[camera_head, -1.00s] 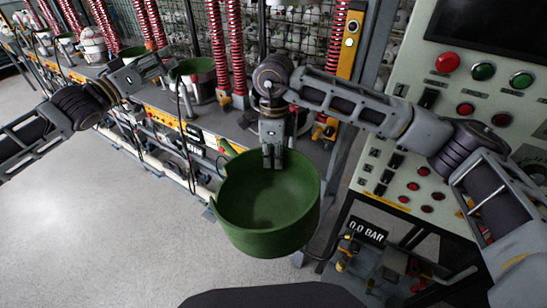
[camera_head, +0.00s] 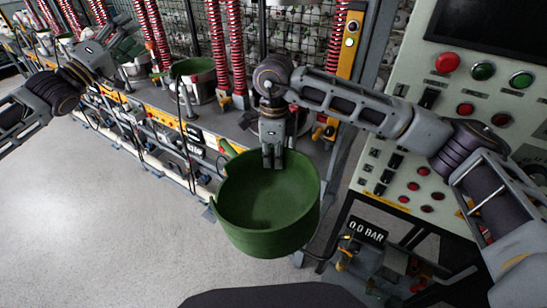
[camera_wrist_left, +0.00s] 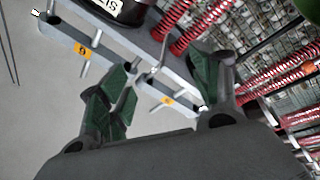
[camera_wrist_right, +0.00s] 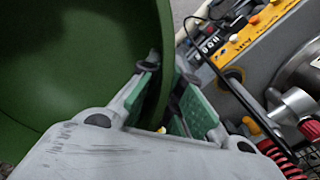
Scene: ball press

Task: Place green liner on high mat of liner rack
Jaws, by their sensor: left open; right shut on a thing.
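The green liner (camera_head: 268,235) is a large open bowl in the lower middle of the head view. My right gripper (camera_head: 272,160) is shut on its far rim and holds it in front of the bench. In the right wrist view the liner wall (camera_wrist_right: 75,60) sits between the two pads of the right gripper (camera_wrist_right: 165,105). My left gripper (camera_head: 128,38) is at the upper left of the head view, over the bench. In the left wrist view the left gripper (camera_wrist_left: 160,85) has its green pads apart with nothing between them. I cannot make out the liner rack's high mat.
A bench with presses and red springs (camera_head: 221,50) runs along the back. Another green-topped pot (camera_head: 193,78) stands on it. A control panel (camera_head: 455,110) with buttons is at the right, above a "0.0 BAR" gauge (camera_head: 367,229). The floor at lower left is clear.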

